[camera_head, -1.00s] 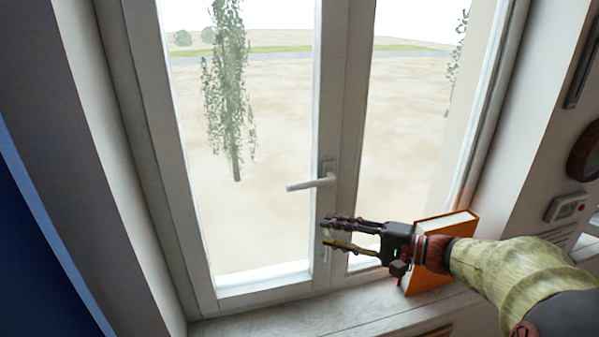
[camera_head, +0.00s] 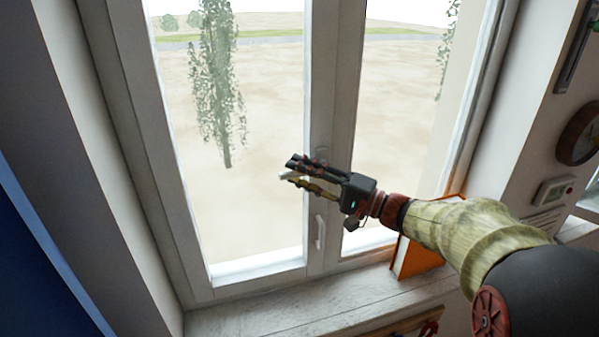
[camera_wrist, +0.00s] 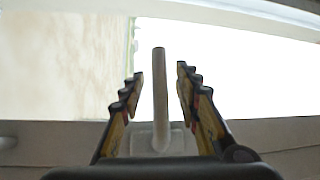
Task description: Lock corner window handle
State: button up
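The upper window handle (camera_wrist: 160,95) is a pale lever on a base plate, seen in the wrist view between my fingers with a gap on each side. In the head view only its base (camera_head: 321,153) and a bit of its left tip show; my fingers hide the rest. The lever points left, away from the centre post. My gripper (camera_head: 290,172) is open around the lever; the wrist view also shows its fingers (camera_wrist: 160,72) apart. A second, lower handle (camera_head: 320,232) hangs upright on the centre post, below my gripper.
An orange book (camera_head: 418,258) stands on the sill at the right, partly behind my arm. The sill (camera_head: 270,312) is bare at its left and middle. A thermostat-like box (camera_head: 556,190) and a round dial (camera_head: 578,137) are on the right wall.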

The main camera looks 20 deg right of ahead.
jog(key=shift+c, duration=0.9)
grip_shut()
